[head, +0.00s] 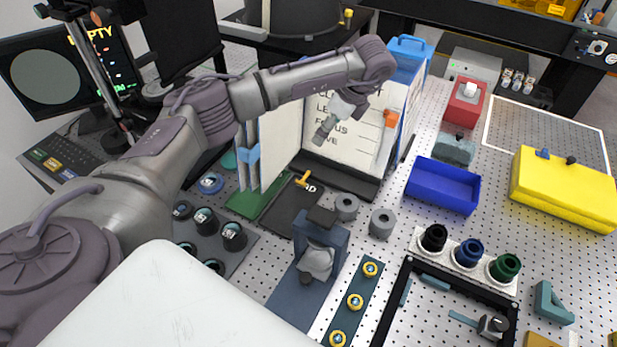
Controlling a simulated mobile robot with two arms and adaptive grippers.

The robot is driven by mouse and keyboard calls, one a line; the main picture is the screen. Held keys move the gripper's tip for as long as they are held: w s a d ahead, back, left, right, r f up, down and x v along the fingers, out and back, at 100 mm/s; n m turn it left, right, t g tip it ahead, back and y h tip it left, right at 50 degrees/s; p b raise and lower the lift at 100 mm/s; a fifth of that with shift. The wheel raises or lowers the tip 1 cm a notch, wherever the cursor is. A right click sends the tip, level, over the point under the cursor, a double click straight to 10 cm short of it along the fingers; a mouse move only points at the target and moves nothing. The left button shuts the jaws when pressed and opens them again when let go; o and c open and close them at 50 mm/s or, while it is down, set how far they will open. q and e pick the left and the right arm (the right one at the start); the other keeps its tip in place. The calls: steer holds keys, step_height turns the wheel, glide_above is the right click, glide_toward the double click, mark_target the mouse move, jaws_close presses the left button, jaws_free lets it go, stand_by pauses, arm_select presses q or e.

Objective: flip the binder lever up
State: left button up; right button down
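An open binder-like stand shows in the middle of the head view, with white lettered pages (316,108) and a dark base (338,175). A small orange-yellow lever-shaped piece (303,178) sits low at its front left, beside a dark lettered panel. An orange tab (391,118) is at the right edge of the pages. I cannot tell for certain which of these is the binder lever. My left arm reaches across from the left, and its gripper (325,130) points down in front of the pages, above the orange-yellow piece and apart from it. Its fingers are too small to read. My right gripper is not in view.
A blue tray (443,186), a red box (465,103) and a yellow case (565,188) are to the right. A monitor (65,80) stands at the left.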

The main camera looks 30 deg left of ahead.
arm_select(q)
step_height(320, 180, down, 7)
steer(key=b, duration=0.6)
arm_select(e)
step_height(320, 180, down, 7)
arm_select(q)
steer(key=p, duration=0.5)
glide_toward(306, 177)
steer(key=x, duration=0.6)
steer(key=shift+a+f, duration=0.2)
steer(key=shift+f, duration=0.15)
steer(key=shift+a+f, duration=0.2)
steer(key=shift+f, duration=0.35)
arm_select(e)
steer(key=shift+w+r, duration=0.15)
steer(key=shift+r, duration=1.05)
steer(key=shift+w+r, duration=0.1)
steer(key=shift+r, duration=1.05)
